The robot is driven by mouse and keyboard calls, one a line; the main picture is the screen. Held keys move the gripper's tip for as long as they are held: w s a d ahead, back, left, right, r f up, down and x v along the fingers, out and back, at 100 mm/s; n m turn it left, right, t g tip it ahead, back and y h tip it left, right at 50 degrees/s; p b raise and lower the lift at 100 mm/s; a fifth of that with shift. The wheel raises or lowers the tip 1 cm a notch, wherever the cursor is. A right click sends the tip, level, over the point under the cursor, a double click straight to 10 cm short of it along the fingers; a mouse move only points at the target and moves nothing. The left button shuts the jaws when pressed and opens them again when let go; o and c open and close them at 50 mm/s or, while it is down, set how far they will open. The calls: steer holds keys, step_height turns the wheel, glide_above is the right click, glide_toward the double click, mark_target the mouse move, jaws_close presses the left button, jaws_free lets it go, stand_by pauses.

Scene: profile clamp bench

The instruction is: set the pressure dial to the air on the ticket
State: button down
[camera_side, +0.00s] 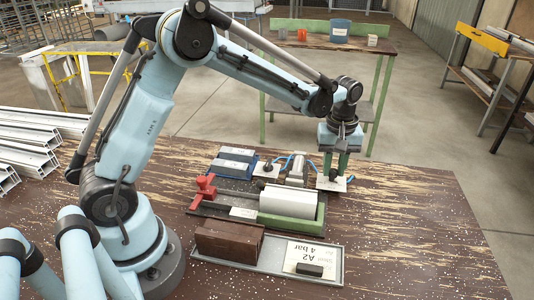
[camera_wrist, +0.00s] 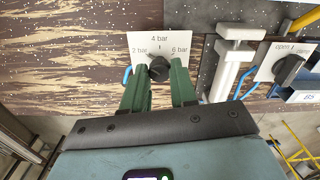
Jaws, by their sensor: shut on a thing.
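The pressure dial's white plate (camera_wrist: 143,41) reads 2 bar at left, 4 bar at the top and 6 bar at right. Its black knob (camera_wrist: 158,68) sits between the green fingertips of my gripper (camera_wrist: 159,75), which is shut on it. I cannot tell for sure which mark the knob points to. In the side view my gripper (camera_side: 334,172) reaches down onto the dial plate (camera_side: 344,185) at the back right of the fixtures. The ticket (camera_side: 308,251) lies on the grey tray in front and reads A2, 4 bar. A black block (camera_side: 309,270) rests on it.
A green-jawed clamp with a red handle (camera_side: 204,186) and a pale profile (camera_side: 288,201) stands in front. A brown block (camera_side: 230,240) is on the tray. The table's right side is clear.

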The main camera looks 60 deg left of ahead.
mark_target(333, 171)
steer(key=m, duration=1)
steer(key=shift+m, duration=0.4)
stand_by(0.4)
steer(key=c, duration=0.9)
jaws_free()
step_height(333, 171, up, 12)
steer(key=shift+r, duration=0.1)
